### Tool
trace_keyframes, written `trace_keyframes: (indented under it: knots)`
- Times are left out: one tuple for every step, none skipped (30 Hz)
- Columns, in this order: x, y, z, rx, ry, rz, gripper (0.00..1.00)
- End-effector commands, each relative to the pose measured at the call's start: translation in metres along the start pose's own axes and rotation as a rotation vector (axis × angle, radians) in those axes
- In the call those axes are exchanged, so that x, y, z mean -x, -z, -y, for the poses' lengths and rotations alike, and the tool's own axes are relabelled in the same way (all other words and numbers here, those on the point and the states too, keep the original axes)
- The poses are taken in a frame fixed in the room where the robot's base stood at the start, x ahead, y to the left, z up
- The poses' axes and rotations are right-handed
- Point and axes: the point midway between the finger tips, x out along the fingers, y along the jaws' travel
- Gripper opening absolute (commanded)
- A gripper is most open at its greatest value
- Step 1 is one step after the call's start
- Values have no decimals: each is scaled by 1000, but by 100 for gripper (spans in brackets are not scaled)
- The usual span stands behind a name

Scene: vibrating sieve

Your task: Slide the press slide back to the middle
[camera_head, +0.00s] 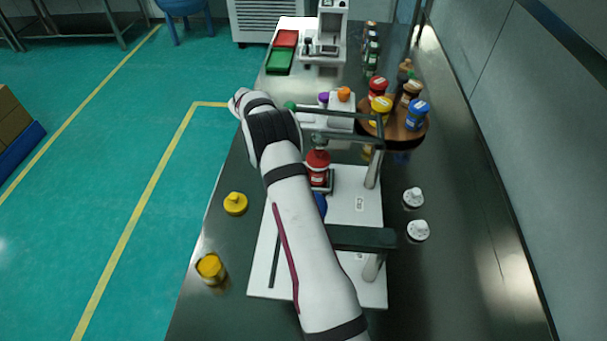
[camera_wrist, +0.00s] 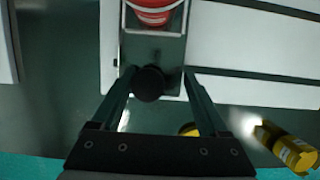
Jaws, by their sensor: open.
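The press stands on a white base plate (camera_head: 345,245) with a dark frame (camera_head: 362,238) over it. In the wrist view, its dark slide (camera_wrist: 170,50) carries a red-based container (camera_wrist: 152,14) and ends in a round black knob (camera_wrist: 149,83). The red bottle (camera_head: 317,160) stands on the slide (camera_head: 331,183) in the head view. My gripper (camera_wrist: 158,76) is open, with a finger on each side of the knob and visible gaps between them. The left finger is closer to the knob. In the head view my arm hides the gripper and knob.
A round wooden rack (camera_head: 396,137) with several bottles stands behind. The table's left edge is near.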

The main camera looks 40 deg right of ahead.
Motion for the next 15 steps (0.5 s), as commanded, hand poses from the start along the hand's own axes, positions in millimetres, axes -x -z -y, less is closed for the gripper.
trace_keyframes:
  knots:
    - [0,0,4,1,2,-1,70]
    - [0,0,6,1,3,-1,70]
    - [0,0,9,0,4,-1,70]
    - [0,0,11,1,3,-1,70]
    - [0,0,12,1,2,-1,70]
    - [0,0,14,2,2,-1,70]
    - [0,0,16,1,3,0,70]
    - [0,0,18,1,3,0,70]
    - [0,0,20,1,2,0,70]
    - [0,0,22,1,2,0,70]
    - [0,0,24,1,2,0,70]
    - [0,0,26,1,3,0,70]
    - [0,0,28,1,2,0,70]
    - [0,0,30,1,2,0,70]
    - [0,0,32,0,3,-1,70]
